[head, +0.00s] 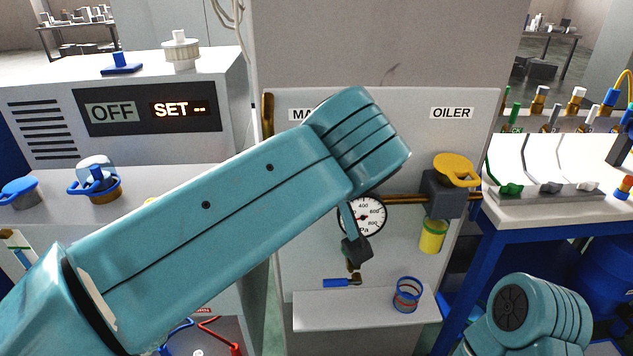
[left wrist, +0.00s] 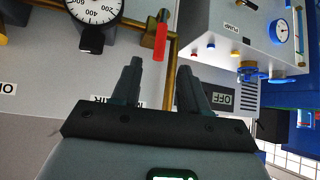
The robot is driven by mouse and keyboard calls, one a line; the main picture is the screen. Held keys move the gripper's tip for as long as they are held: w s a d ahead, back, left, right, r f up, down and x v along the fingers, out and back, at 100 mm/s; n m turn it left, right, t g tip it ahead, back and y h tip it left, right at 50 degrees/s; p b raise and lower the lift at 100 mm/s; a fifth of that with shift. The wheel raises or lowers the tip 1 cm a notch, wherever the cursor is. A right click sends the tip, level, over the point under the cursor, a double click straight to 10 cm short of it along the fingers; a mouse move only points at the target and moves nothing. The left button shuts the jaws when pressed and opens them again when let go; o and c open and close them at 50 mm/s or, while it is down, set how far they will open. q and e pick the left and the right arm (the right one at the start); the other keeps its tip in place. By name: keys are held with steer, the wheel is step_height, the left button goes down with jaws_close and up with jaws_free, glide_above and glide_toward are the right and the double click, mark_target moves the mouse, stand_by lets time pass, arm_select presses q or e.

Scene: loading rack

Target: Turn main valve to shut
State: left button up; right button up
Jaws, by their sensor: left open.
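In the left wrist view a brass valve with a red lever handle (left wrist: 160,42) sits on the brass pipework of the panel. The lever runs roughly parallel to the nearby long pipe (left wrist: 170,85). My left gripper (left wrist: 158,66) is open, its two dark fingertips on either side of the lever's near end; I cannot tell whether they touch it. A label on the panel (head: 440,220), starting "MA" (head: 298,114), is partly hidden by my left arm in the head view. That arm also hides the red lever and my left gripper there. My right gripper is not in view.
The panel carries a pressure gauge (head: 372,217), a yellow knob (head: 457,170) under the OILER label (head: 452,113), and a blue lever (head: 338,283) below. A grey cabinet (head: 40,100) showing "OFF" and "SET" stands left. A blue-legged bench (head: 545,220) stands right.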

arm_select(q)
steer(key=v, duration=0.4)
steer(key=shift+s+r, duration=0.2)
steer(key=shift+r, duration=0.05)
steer(key=w+a+f+m+g+h+p, duration=0.1)
steer(key=f+g, duration=0.1)
steer(key=f, duration=0.9)
steer(key=w+a+f+m+g+h, duration=0.1)
steer(key=f+m+g, duration=0.1)
steer(key=f, duration=0.8)
steer(key=w+a+f+m+g+h+p, duration=0.1)
steer(key=f+g, duration=0.1)
steer(key=f, duration=0.9)
steer(key=s+a+f+n+h, duration=0.1)
steer(key=s+a+f, duration=0.2)
steer(key=s+f, duration=0.4)
steer(key=s+a+f+n+g+h, duration=0.1)
steer(key=s+a+f, duration=0.3)
steer(key=s+f, duration=0.3)
steer(key=s+a+f+n+g+p, duration=0.1)
steer(key=s+a+f, duration=0.3)
steer(key=s+f, duration=0.3)
steer(key=shift+s+f+n+h, duration=0.15)
steer(key=shift+f+n+h, duration=0.25)
